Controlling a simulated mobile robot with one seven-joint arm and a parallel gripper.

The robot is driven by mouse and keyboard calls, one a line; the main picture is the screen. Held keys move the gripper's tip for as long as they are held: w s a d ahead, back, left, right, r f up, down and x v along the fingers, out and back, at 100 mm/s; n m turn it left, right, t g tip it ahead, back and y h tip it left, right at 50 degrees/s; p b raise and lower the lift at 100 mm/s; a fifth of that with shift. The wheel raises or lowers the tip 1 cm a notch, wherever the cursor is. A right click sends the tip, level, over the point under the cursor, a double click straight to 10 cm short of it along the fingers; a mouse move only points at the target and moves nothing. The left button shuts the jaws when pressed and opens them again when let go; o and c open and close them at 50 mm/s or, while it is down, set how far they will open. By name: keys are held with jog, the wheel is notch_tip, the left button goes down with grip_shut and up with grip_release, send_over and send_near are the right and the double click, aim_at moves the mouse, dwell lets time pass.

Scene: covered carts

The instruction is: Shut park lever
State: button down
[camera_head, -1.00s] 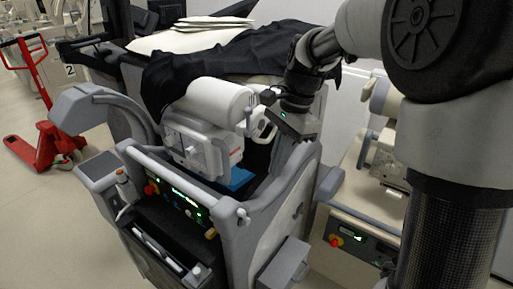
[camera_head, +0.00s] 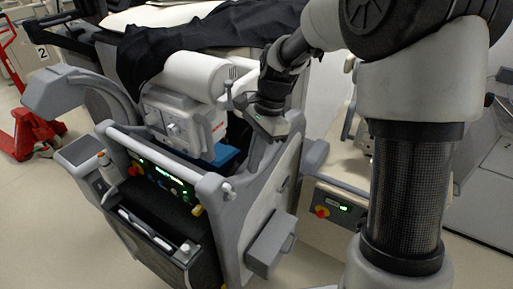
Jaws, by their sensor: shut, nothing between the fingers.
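A cart (camera_head: 265,215) with a control panel (camera_head: 160,178) fills the middle of the head view. A short stick with an orange tip (camera_head: 103,158) stands at the panel's left end, and a yellow tab (camera_head: 197,210) shows at its right end. I cannot tell which part is the park lever. My gripper (camera_head: 240,103) is over the cart's right side, right of a white roller (camera_head: 197,76) and close to a thin upright rod (camera_head: 228,90). Its fingers are small and partly lost against the dark wrist. It is shut and holds nothing visible.
A second cart with a lit panel (camera_head: 335,205) stands close on the right, behind my arm. A red pallet jack (camera_head: 30,130) stands at the far left. Open floor (camera_head: 45,220) lies at the front left.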

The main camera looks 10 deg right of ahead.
aim_at(230, 192)
jog(key=a+f, duration=0.1)
jog(key=s+a, duration=0.1)
jog(key=a, duration=0.1)
jog(key=s+a+f, duration=0.1)
jog(key=shift+a+f, duration=0.15)
jog(key=shift+f, duration=0.15)
jog(key=shift+a, duration=0.1)
